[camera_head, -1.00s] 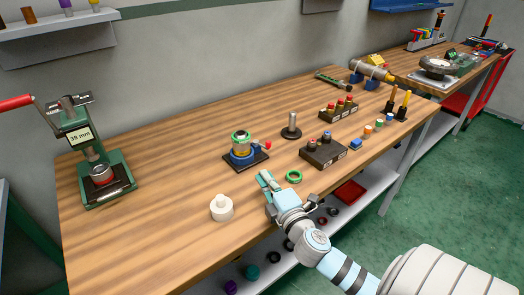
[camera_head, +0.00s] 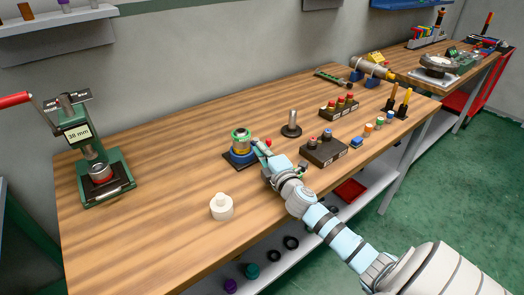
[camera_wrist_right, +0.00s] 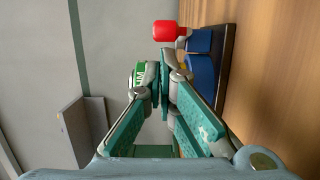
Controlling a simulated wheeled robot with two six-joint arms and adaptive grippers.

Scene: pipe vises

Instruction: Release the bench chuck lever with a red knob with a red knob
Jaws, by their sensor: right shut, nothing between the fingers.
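The bench chuck (camera_head: 238,160) has a blue body on a dark base plate, with a green-rimmed piece (camera_head: 240,134) in its top. Its lever's red knob (camera_head: 268,141) shows on its right side, just behind my fingers. My right gripper (camera_head: 259,150) is shut and empty, at the chuck's right side. In the right wrist view the fingertips (camera_wrist_right: 165,78) are together, close to the chuck's blue body (camera_wrist_right: 203,68). The red knob (camera_wrist_right: 165,31) is beyond the tips, apart from them in the picture; contact with the lever is unclear. My left gripper is out of view.
A white stepped cylinder (camera_head: 221,207) stands front-left of the chuck. A dark post (camera_head: 291,123) stands behind right, and a dark button box (camera_head: 325,150) is to the right. A green press (camera_head: 95,165) stands far left. The bench between press and chuck is clear.

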